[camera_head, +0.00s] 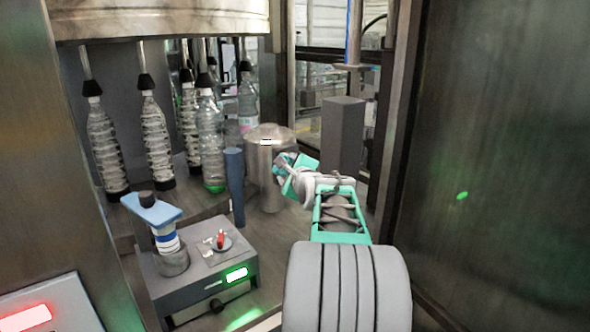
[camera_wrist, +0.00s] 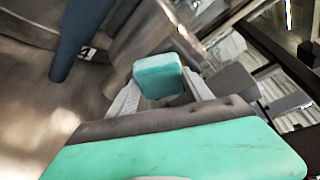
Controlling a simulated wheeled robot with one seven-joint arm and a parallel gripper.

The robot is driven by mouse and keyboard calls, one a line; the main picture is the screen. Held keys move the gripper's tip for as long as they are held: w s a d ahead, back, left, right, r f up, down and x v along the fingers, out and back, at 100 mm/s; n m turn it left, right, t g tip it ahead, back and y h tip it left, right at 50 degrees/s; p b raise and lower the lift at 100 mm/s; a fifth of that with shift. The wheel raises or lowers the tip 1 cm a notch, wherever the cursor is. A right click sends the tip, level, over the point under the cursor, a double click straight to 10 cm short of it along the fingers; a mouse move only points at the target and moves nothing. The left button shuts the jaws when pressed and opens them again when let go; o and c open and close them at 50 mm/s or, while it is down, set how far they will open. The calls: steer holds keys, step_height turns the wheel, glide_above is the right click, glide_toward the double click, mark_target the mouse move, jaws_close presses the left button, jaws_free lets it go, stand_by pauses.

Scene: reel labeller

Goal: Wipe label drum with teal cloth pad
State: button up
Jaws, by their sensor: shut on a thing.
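The label drum (camera_head: 266,172) is an upright metal cylinder with a shiny top, standing in the middle of the machine. My gripper (camera_head: 288,165) reaches to its right side in the head view. In the wrist view my gripper (camera_wrist: 155,85) is shut on the teal cloth pad (camera_wrist: 158,75), which sits between the two pale fingers. I cannot tell whether the pad touches the drum. Part of the drum is hidden behind the gripper.
A dark blue post (camera_head: 234,187) stands just left of the drum. Several clear bottles (camera_head: 158,145) hang behind it on the left. A grey block (camera_head: 343,137) stands at the right. A grey box (camera_head: 205,262) with a green light and a blue-topped device (camera_head: 166,235) is in front.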

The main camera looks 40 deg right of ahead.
steer(key=shift+d+f, duration=1.1)
steer(key=shift+d, duration=1.85)
steer(key=shift+w+a+b, duration=0.15)
steer(key=shift+a+b, duration=1.15)
steer(key=shift+a, duration=2.45)
steer(key=d+p, duration=0.1)
steer(key=d, duration=0.6)
steer(key=shift+s+d+r, duration=0.15)
steer(key=shift+s+d, duration=0.1)
steer(key=shift+s, duration=0.15)
